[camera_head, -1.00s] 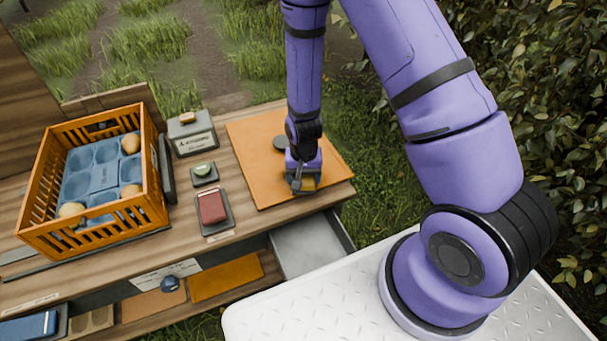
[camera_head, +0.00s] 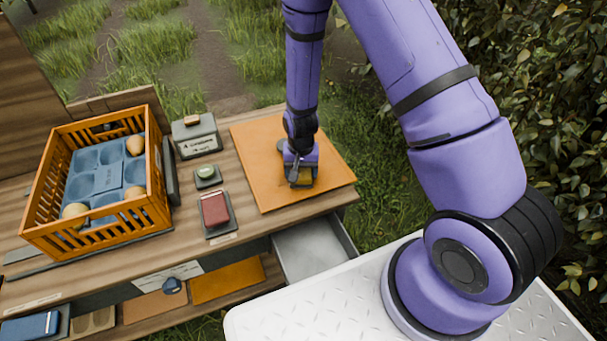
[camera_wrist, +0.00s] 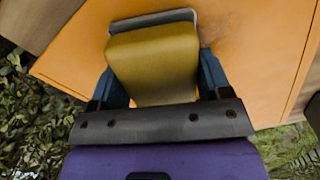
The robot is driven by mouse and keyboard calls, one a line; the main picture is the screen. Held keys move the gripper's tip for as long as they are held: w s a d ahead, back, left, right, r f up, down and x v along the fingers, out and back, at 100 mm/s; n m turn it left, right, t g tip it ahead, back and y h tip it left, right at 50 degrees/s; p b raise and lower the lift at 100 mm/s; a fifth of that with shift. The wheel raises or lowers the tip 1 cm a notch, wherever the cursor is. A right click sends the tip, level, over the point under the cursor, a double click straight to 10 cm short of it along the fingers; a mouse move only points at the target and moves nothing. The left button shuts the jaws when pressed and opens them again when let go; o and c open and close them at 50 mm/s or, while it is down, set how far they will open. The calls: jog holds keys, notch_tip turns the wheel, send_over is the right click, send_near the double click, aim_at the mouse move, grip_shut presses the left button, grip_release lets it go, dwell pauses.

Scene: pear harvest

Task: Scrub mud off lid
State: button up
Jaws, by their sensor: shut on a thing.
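My gripper (camera_head: 301,178) is low over the orange mat (camera_head: 258,185) on the right part of the bench. It is shut on a yellow sponge (camera_wrist: 153,60), which sits between the blue fingers in the wrist view. A grey edge (camera_wrist: 150,20) shows along the sponge's far side; I cannot tell whether it is part of the sponge or a thing under it. A small dark round shape (camera_head: 281,146) lies on the mat just behind my gripper, partly hidden by it. I cannot make out a lid or mud clearly. A faint dark smudge shows on the mat in the wrist view.
An orange crate (camera_head: 155,205) with a blue tray and several pears stands at the left. A red block (camera_head: 215,209), a small green item (camera_head: 206,172) and a grey box (camera_head: 197,140) stand between crate and mat. An open drawer (camera_head: 312,250) juts out below the mat.

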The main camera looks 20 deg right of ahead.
jog(key=shift+w+f, duration=0.15)
jog(key=shift+w, duration=1.95)
jog(key=shift+a, duration=0.15)
jog(key=shift+a, duration=0.7)
jog(key=shift+s+f, duration=0.1)
jog(key=shift+s, duration=2.15)
